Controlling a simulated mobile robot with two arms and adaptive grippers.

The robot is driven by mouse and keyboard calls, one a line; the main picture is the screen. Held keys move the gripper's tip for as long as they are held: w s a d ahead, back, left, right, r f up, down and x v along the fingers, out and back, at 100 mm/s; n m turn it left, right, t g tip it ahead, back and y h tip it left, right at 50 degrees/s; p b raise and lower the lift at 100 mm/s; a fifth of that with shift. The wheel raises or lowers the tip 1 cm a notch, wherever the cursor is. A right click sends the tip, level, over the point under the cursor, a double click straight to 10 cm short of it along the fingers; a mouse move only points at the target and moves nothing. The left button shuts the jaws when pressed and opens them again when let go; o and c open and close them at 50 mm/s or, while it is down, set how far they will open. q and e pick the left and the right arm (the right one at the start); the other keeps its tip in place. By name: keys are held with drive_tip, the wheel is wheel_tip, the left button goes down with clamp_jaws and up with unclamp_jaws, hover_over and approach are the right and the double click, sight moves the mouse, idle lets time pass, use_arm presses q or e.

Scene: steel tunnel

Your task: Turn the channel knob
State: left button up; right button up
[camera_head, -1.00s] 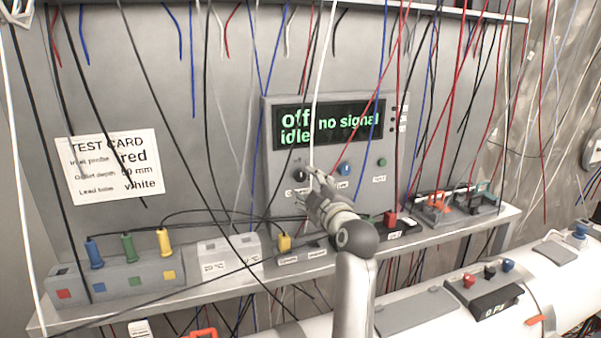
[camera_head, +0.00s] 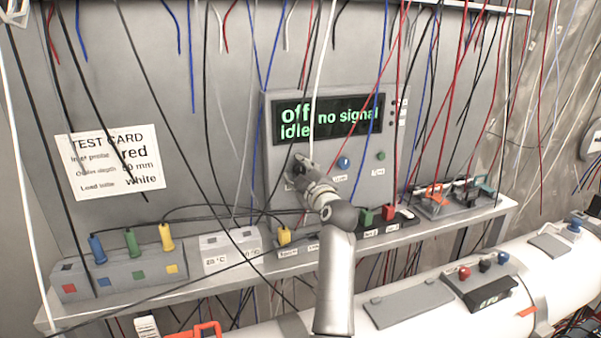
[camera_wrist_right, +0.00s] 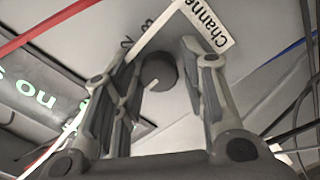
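The channel knob (camera_wrist_right: 159,72) is a dark round knob with a light mark, on the grey panel (camera_head: 335,185). In the right wrist view it sits between the two fingers of my right gripper (camera_wrist_right: 155,75), with gaps on both sides. A "Channel" label (camera_wrist_right: 208,22) and small numerals are beside it. In the head view my right gripper (camera_head: 297,168) is at the panel's lower left and largely hides the knob. The right gripper is open around the knob. The display (camera_head: 330,119) reads "off", "idle" and "no signal". My left gripper is not in view.
A blue knob (camera_head: 343,162) and a green button (camera_head: 381,156) are right of the gripper. Many loose cables hang in front of the panel. The shelf (camera_head: 245,268) below holds coloured plugs and blocks. A test card (camera_head: 113,162) is at left.

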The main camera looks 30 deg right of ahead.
drive_tip(key=c, duration=0.6)
drive_tip(key=shift+m, duration=0.4)
drive_tip(key=m, duration=0.4)
drive_tip(key=shift+m, duration=0.4)
drive_tip(key=m, duration=1.2)
drive_tip(key=shift+d+m, duration=0.1)
drive_tip(key=shift+m, duration=0.3)
drive_tip(key=m, duration=0.5)
drive_tip(key=shift+f, duration=0.15)
drive_tip(key=shift+m, duration=0.4)
